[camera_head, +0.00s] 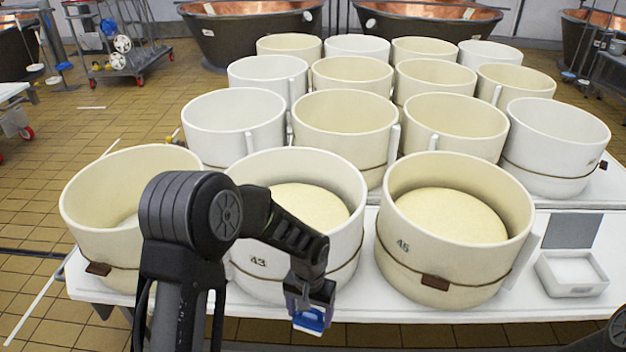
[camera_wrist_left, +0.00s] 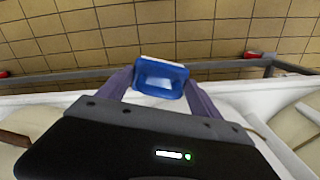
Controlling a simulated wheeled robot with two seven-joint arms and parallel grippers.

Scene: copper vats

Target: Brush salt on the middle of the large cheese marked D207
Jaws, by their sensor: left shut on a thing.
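My left gripper (camera_head: 309,303) is shut on a blue brush (camera_head: 310,322) with a white edge, in front of the white mould marked 43 (camera_head: 258,280). The brush also shows between the fingers in the left wrist view (camera_wrist_left: 160,80). A large pale cheese (camera_head: 305,203) sits inside mould 43, partly hidden by my arm. Another large cheese (camera_head: 450,214) sits in the cream mould to its right (camera_head: 440,275), whose number looks like 45. I can read no D207 mark on either cheese. An open white box (camera_head: 572,274) with white contents, perhaps salt, stands at the right. My right gripper is not in view.
The moulds stand on a white table (camera_head: 480,308). A third front mould (camera_head: 85,235) is at the left, partly behind my arm. Several more moulds fill the table behind. Copper vats (camera_head: 250,30) stand at the back. The tiled floor at left is mostly open.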

